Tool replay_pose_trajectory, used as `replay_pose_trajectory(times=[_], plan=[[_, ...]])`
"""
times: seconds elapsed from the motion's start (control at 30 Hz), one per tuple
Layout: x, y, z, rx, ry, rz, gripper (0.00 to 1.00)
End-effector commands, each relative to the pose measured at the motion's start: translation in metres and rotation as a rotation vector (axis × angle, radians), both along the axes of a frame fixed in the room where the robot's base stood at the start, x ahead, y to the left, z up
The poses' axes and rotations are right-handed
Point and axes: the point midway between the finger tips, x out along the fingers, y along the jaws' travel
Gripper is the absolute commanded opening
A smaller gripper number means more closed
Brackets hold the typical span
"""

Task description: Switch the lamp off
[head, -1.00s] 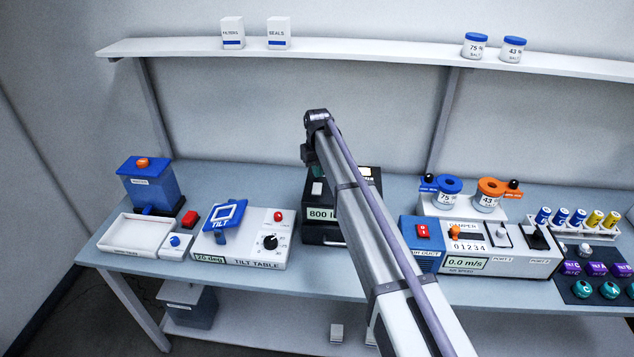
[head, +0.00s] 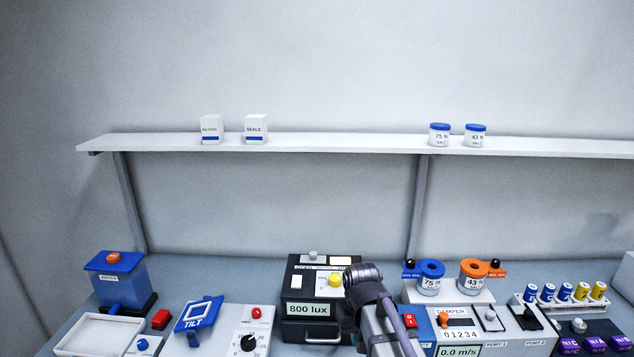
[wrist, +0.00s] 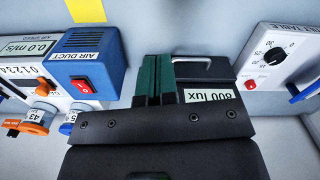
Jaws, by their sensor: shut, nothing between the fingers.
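The black light box (head: 294,309) stands on the bench in the lower middle of the head view. Its display (head: 308,310) reads 800 lux. Its top has a white rocker-like piece (head: 296,281), a yellow round part (head: 335,280) and a grey knob (head: 312,254). I cannot tell which is the lamp switch. In the wrist view the box's display (wrist: 209,95) shows upside down, partly behind my gripper. My gripper (wrist: 154,60) is shut and empty, its green fingers overlapping the box in view. Contact cannot be told. In the head view my gripper cannot be made out.
The blue air duct unit (wrist: 92,65) with a red switch stands left of the fingers in the wrist view. The tilt table unit (wrist: 270,58) is at right. A wall shelf (head: 300,145) with boxes and jars runs above the bench.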

Motion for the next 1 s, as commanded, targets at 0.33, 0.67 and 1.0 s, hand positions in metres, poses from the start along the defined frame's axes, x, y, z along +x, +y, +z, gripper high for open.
replay_pose_trajectory(times=[0.33, 0.67, 1.0], plan=[[-0.118, -0.082, -0.059, 0.000, 0.000, -0.170, 0.00], [-0.116, -0.073, -0.037, 0.000, 0.000, -0.147, 0.00], [0.072, 0.052, 0.092, -0.013, -0.038, 0.300, 0.00]])
